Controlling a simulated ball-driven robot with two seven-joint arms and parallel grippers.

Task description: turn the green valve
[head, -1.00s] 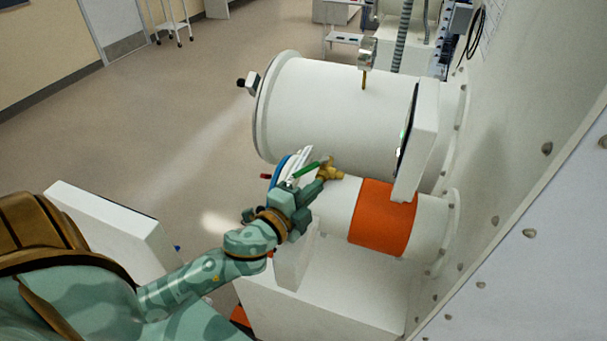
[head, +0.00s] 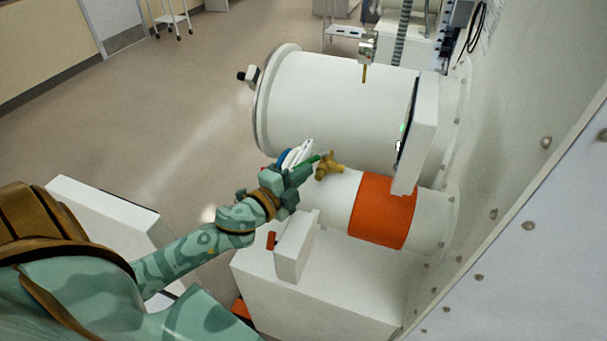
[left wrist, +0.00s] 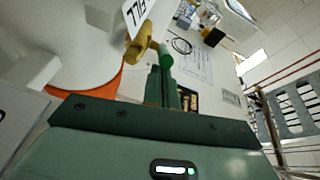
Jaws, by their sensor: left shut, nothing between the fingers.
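The valve has a brass body (head: 329,166) on the smaller white cylinder and a short green handle. In the left wrist view the brass body (left wrist: 138,45) and the green handle (left wrist: 165,57) show just beyond my fingers. My left gripper (head: 309,168) is beside the valve, on its left. In the left wrist view its fingers (left wrist: 162,86) are together and empty, with their tips close to the handle. I cannot tell whether they touch it. In the head view the gripper and handle overlap and the handle is partly hidden. My right gripper is not in view.
An orange band (head: 382,217) wraps the small cylinder. The large white cylinder (head: 345,105) lies behind it. A white panel (head: 417,135) stands at right. A white tag (left wrist: 139,11) hangs by the valve. A white box with a red handle (head: 271,241) sits below my arm.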

